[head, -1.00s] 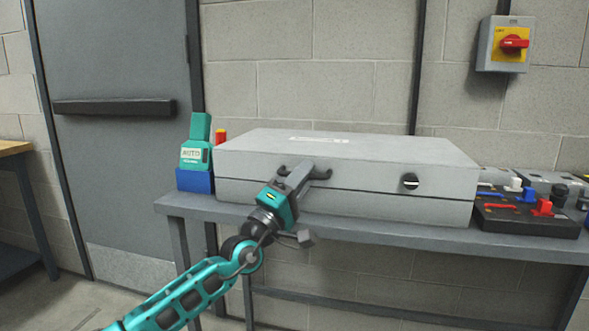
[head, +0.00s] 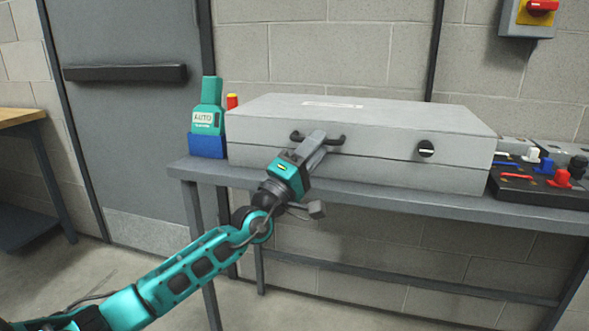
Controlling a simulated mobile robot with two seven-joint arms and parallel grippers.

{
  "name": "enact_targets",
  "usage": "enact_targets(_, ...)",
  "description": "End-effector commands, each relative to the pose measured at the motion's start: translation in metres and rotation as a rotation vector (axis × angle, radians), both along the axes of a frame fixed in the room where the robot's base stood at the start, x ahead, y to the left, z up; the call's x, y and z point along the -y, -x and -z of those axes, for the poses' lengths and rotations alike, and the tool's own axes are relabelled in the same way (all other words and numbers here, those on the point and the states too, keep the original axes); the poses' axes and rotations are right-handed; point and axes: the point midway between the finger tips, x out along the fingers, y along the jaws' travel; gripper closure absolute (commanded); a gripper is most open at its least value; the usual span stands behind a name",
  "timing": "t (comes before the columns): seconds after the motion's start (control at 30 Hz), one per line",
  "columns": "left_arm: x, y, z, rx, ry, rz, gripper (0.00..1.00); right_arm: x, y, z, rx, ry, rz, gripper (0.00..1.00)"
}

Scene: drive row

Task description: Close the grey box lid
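The grey box (head: 385,172) sits on the grey bench. Its lid (head: 400,112) is down, and only a thin dark seam shows between lid and body. My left gripper (head: 316,140) is at the handle on the box front. Its fingers overlap the handle, and I cannot tell whether they are shut on it. My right gripper is out of view.
A teal device marked AUTO (head: 208,113) stands in a blue holder (head: 207,146) left of the box. A dark control panel (head: 540,187) is to the right. The grey bench (head: 400,195) carries all of these. A red and yellow switch (head: 538,12) is on the wall.

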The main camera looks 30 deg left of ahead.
Motion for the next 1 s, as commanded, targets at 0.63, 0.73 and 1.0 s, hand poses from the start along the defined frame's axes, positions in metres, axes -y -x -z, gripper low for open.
enact_targets(0.63,-0.021,0.091,0.051,0.005,-0.001,-0.002,0.76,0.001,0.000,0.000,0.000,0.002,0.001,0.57)
enact_targets(0.73,-0.022,0.097,0.054,0.007,-0.001,-0.002,0.76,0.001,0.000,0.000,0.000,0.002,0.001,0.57)
enact_targets(1.0,-0.023,0.102,0.056,0.010,-0.001,-0.001,0.76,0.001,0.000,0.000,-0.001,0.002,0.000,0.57)
